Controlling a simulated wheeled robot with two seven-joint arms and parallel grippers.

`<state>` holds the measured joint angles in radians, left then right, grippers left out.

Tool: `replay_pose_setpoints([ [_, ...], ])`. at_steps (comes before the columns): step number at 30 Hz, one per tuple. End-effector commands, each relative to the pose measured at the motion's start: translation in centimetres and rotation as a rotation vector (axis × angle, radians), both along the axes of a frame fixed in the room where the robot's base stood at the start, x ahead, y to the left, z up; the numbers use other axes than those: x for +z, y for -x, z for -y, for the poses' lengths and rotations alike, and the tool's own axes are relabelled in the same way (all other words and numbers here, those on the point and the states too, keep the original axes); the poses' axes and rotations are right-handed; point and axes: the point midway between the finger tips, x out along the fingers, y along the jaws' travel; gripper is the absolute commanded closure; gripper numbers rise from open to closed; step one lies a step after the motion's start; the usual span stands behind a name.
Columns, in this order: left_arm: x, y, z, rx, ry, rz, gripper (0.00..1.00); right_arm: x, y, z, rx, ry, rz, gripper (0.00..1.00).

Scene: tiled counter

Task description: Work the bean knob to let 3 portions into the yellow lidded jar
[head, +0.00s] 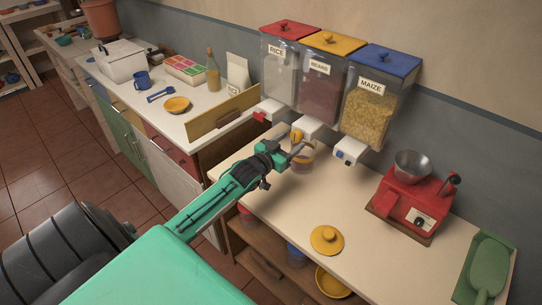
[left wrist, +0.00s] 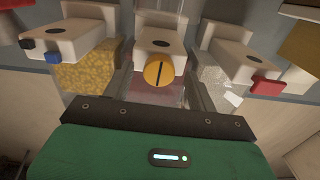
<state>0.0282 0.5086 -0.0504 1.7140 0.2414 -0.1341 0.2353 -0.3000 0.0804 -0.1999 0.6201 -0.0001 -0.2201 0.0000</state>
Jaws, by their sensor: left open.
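The beans dispenser (head: 330,75) hangs on the wall between rice and maize. Its round yellow knob (head: 297,136) sits on the front of a white spout. In the left wrist view the knob (left wrist: 158,72) faces me, with its dark slot upright. My left gripper (head: 301,150) is open in front of the knob, with one finger on each side in the wrist view; I cannot tell whether they touch it. A clear jar (head: 304,165) stands below the beans spout, partly hidden by the gripper; its contents are unclear. A yellow lid (head: 326,240) lies on the counter. My right gripper is out of view.
The rice dispenser (head: 281,70) with a red knob (head: 260,116) and the maize dispenser (head: 372,105) with a blue knob flank the beans. The counter (head: 370,225) around the lid is clear.

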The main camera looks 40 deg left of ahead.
Motion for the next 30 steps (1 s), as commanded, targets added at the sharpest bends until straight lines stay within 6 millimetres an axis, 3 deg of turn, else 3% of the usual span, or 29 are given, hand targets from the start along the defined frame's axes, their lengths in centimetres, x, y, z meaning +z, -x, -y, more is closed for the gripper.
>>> replay_pose_setpoints([
  [18, -0.2, 9.8, -0.7, 0.000, 0.000, -0.003, 0.42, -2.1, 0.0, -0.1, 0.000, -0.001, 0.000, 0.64],
  [30, -0.1, 11.5, -0.9, 0.000, 0.000, -0.002, 0.42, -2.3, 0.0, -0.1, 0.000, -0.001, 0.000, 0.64],
])
